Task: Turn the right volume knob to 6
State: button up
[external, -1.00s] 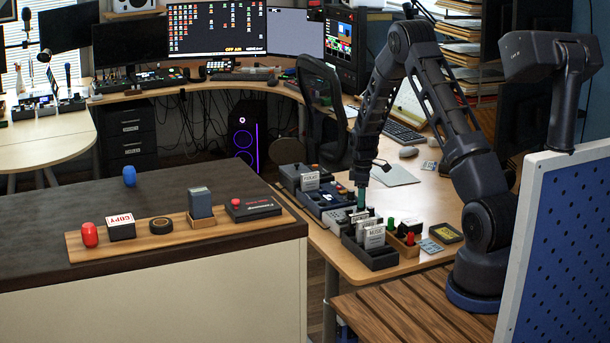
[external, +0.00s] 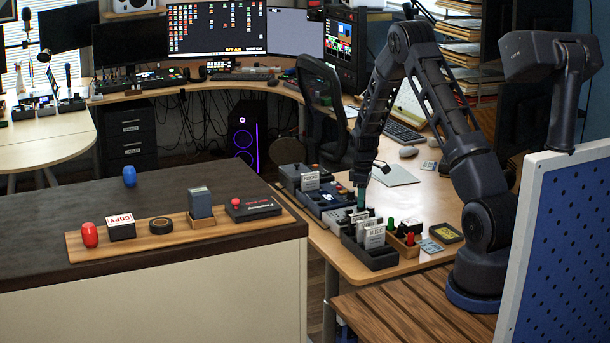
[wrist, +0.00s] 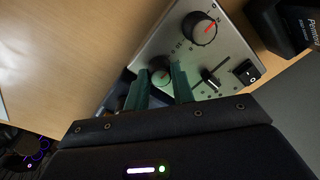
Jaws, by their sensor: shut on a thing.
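A silver control panel (wrist: 228,58) with two dark round knobs lies in front of my gripper in the wrist view. The number that the held knob points at is too small to read. In the external view my gripper (external: 361,197) points down among the devices on the wooden desk, and hides the knob there.
A slider (wrist: 210,77) and a black rocker switch (wrist: 245,71) sit beside the knobs on the panel. A dark tray with upright cards (external: 371,247) stands close in front of my gripper. A keyboard (external: 404,132) and mouse (external: 408,152) lie farther back on the desk.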

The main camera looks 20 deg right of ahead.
jog(key=m, duration=1.5)
jog(key=shift+m, duration=2.6)
jog(key=shift+t, duration=0.3)
jog(key=o, duration=1)
jog(key=shift+r, duration=0.15)
notch_tip(320, 180, up, 10)
jog(key=shift+s+r, duration=0.1)
jog(key=shift+r, duration=0.15)
